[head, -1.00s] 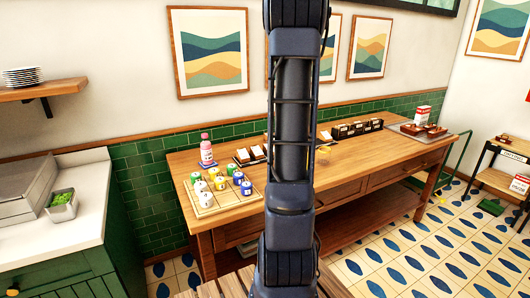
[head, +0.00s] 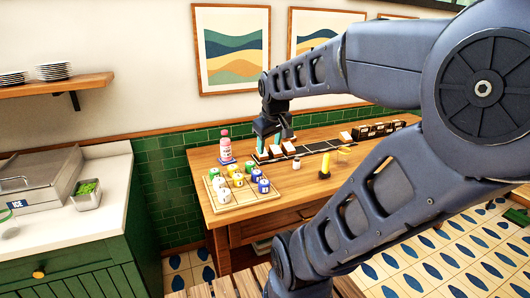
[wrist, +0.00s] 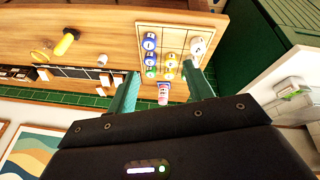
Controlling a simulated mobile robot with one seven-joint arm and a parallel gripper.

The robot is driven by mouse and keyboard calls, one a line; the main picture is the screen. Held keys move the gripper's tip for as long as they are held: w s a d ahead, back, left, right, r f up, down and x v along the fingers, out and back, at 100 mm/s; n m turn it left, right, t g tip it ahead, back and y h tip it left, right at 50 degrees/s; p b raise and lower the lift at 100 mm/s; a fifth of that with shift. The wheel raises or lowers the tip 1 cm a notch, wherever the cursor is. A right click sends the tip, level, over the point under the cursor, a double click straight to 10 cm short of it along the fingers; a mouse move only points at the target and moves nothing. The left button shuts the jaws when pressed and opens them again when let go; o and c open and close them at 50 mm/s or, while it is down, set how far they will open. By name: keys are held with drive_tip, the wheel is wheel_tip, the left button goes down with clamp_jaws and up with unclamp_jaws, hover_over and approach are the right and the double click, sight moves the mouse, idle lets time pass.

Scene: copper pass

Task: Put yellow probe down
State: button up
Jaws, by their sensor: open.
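The yellow probe (head: 324,166) stands on the wooden table, right of the grid board, with a dark base. It also shows in the wrist view (wrist: 66,42), at upper left. My gripper (head: 268,142) is above the back left part of the table, left of the probe and well apart from it. Its two green fingers (wrist: 160,84) are spread in the wrist view with nothing held between them. The probe's tip is too small to make out.
A grid board (head: 219,207) carries several coloured numbered pieces. A pink bottle (head: 226,150) stands behind it, close to my gripper. A small white cylinder (head: 297,163) is left of the probe. A dark strip and boxes (head: 381,128) line the back. Bare tabletop (head: 290,193) lies in front.

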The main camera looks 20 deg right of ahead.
drive_tip(key=s+a+m, duration=0.3)
drive_tip(key=s, duration=0.2)
drive_tip(key=shift+a+y, duration=0.4)
drive_tip(key=shift+f, duration=0.1)
idle(0.8)
